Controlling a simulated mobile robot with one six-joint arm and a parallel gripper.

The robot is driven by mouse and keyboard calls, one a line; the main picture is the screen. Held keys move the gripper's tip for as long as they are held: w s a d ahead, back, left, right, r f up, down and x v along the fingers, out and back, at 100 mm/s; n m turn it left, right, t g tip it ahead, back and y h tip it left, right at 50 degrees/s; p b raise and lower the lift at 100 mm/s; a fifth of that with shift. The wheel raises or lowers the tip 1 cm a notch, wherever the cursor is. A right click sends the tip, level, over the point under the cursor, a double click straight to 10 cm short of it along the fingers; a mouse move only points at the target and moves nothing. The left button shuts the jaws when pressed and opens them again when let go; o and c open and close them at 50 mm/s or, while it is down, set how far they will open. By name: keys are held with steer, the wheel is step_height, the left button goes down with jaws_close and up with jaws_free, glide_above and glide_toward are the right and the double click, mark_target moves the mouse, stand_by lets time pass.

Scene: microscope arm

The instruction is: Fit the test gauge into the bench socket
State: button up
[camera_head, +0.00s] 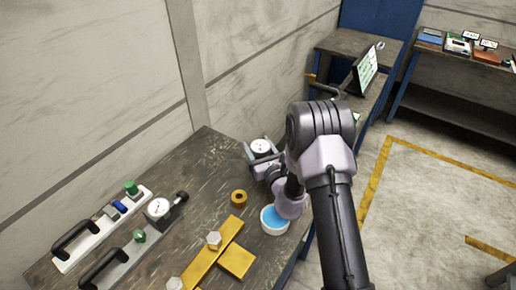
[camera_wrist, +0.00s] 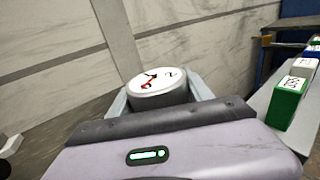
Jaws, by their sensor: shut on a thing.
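The test gauge (camera_head: 261,146) has a round white dial and a dark body. My gripper (camera_head: 264,157) is shut on it near the far right edge of the bench. In the wrist view the gauge (camera_wrist: 157,82) sits between the two grey fingers of my gripper (camera_wrist: 160,100), its dial facing up with a red and a black needle. The gauge's lower end is hidden. A brass ring with a dark hole (camera_head: 239,198) lies on the bench left of and nearer than my gripper; I cannot tell whether it is the bench socket. A second dial gauge (camera_head: 158,208) sits on a dark fitting at left.
A white cup with blue contents (camera_head: 275,220) stands close to my arm. Yellow plates (camera_head: 236,262) with hex bolts and two handled panels (camera_head: 103,229) occupy the near bench. The wall (camera_head: 95,80) rises behind. A green box (camera_wrist: 288,100) shows at right in the wrist view.

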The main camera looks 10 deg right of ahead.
mark_target(257, 141)
step_height(257, 141, up, 3)
steer(key=shift+r+p, duration=0.2)
steer(key=shift+p, duration=0.5)
steer(key=s, duration=1.5)
steer(key=w+a+r+n+g+y, duration=0.1)
steer(key=a+r+n+g+y, duration=0.1)
steer(key=a+r+n+y, duration=0.1)
steer(key=w+a+r+n+g+y, duration=0.1)
steer(key=a+r+n+g+y, duration=0.1)
steer(key=a+y, duration=0.3)
steer(key=shift+w+a+r+n, duration=0.2)
steer(key=shift+a+r+n, duration=0.3)
steer(key=shift+a, duration=0.75)
steer(key=shift+f+b, duration=0.15)
steer(key=shift+b, duration=0.2)
step_height(257, 141, down, 6)
steer(key=b, duration=0.5)
steer(key=shift+f+b, duration=1.95)
steer(key=shift+b, duration=0.25)
steer(key=o, duration=1.6)
